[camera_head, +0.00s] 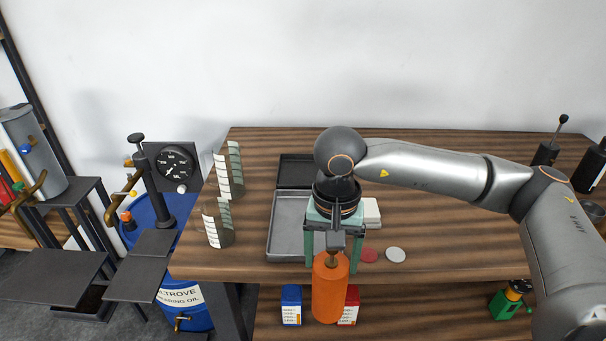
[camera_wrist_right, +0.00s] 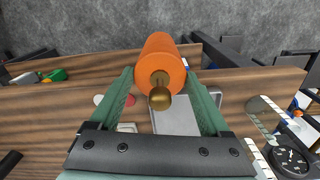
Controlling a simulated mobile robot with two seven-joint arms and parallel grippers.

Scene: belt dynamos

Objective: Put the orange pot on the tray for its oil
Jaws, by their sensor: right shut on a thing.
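The orange pot (camera_head: 330,292) is an upright orange cylinder with a brass knob on top. My right gripper (camera_head: 334,243) is shut on it, with the teal fingers on either side near its top. In the head view the pot shows in front of the table's front edge. The right wrist view shows the orange pot (camera_wrist_right: 158,50) between the fingers. A grey metal tray (camera_head: 280,240) lies on the table behind and left of the pot, partly hidden by the gripper. A darker tray (camera_head: 297,171) lies behind it. My left gripper is not in view.
Red (camera_head: 369,255) and white (camera_head: 395,255) discs lie right of the gripper. A blue oil drum (camera_head: 184,292) and gauge (camera_head: 175,163) are further left. Blue (camera_head: 291,305) and red (camera_head: 351,305) boxes are on the lower shelf.

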